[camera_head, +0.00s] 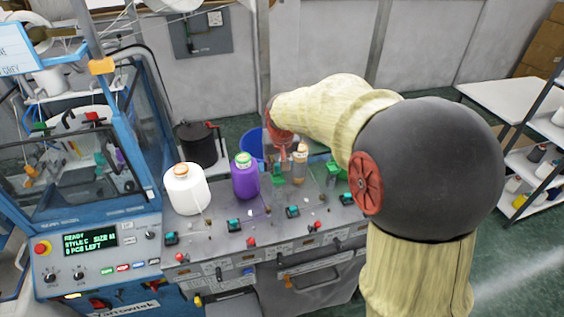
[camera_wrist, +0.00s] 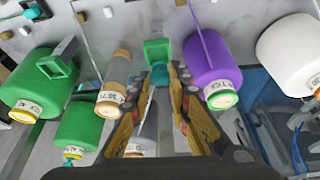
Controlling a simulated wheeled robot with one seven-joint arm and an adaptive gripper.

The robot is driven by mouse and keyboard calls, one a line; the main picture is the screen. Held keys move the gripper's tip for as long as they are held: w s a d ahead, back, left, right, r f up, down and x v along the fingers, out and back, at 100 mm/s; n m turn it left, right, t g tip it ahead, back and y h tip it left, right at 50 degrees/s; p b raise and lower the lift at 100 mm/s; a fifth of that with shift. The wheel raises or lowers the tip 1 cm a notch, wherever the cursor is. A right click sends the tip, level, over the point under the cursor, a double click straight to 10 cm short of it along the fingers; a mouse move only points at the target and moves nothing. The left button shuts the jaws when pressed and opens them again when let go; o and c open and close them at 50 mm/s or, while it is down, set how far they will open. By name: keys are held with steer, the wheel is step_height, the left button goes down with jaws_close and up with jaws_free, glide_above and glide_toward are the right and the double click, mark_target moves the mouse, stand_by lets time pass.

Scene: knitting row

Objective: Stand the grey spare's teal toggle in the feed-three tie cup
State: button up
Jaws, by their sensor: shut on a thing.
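In the wrist view my gripper (camera_wrist: 163,78) is shut on a small teal piece (camera_wrist: 160,74), which looks like the toggle. A green square cup (camera_wrist: 157,48) lies just beyond my fingertips. The teal piece is close to it or overlaps its opening; I cannot tell whether it is inside. The grey cone (camera_wrist: 142,128), which seems to be the spare, shows partly behind my left finger. In the head view my gripper is too small and hidden among the cones to make out, near a green holder (camera_head: 279,173).
A purple cone (camera_wrist: 211,70) stands close to the right of my fingers, and a tan cone (camera_wrist: 114,82) to the left. Green cones (camera_wrist: 77,128), another green bracket (camera_wrist: 58,62) and a white cone (camera_wrist: 290,52) stand farther out. A blue bin (camera_head: 250,147) is behind the bench.

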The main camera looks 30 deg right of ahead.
mark_target(279, 171)
steer(key=shift+w+d, duration=0.1)
steer(key=shift+w, duration=0.2)
steer(key=shift+w+d+f, duration=0.15)
steer(key=shift+d, duration=0.15)
steer(key=shift+a+f, duration=0.1)
steer(key=shift+a, duration=0.2)
steer(key=shift+d+f+b, duration=0.2)
steer(key=shift+f+b, duration=0.55)
steer(key=shift+f, duration=0.25)
steer(key=shift+f+b, duration=0.65)
steer(key=shift+f, duration=0.2)
steer(key=shift+s+a+f, duration=0.1)
steer(key=shift+s+f, duration=0.15)
steer(key=shift+f, duration=0.05)
steer(key=o, duration=0.8)
steer(key=shift+f, duration=0.15)
steer(key=shift+c, duration=0.2)
